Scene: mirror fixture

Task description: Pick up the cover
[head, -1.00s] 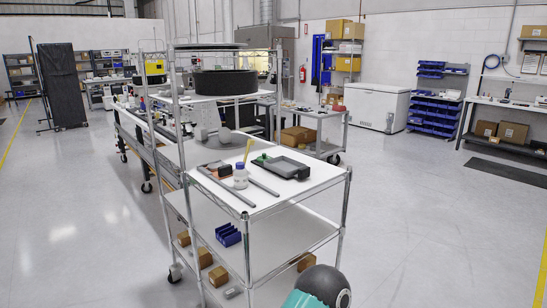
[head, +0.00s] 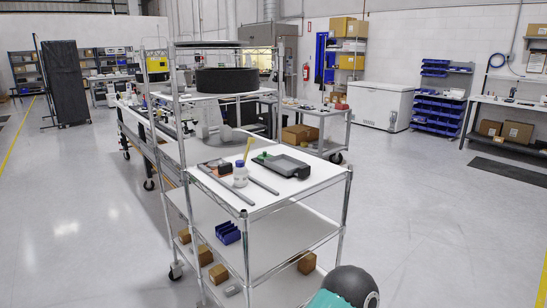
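A thin flat round plate (head: 208,44) lies on top of the wire rack at the cart's far end. A thick black drum-like ring (head: 227,80) sits on the rack shelf below it. I cannot tell for certain which of these is the cover. Neither of my grippers is in the head view. Only a teal and black part of my own arm shows at the bottom edge, right of the cart.
A wire cart (head: 294,199) stands ahead. Open floor lies left and right.

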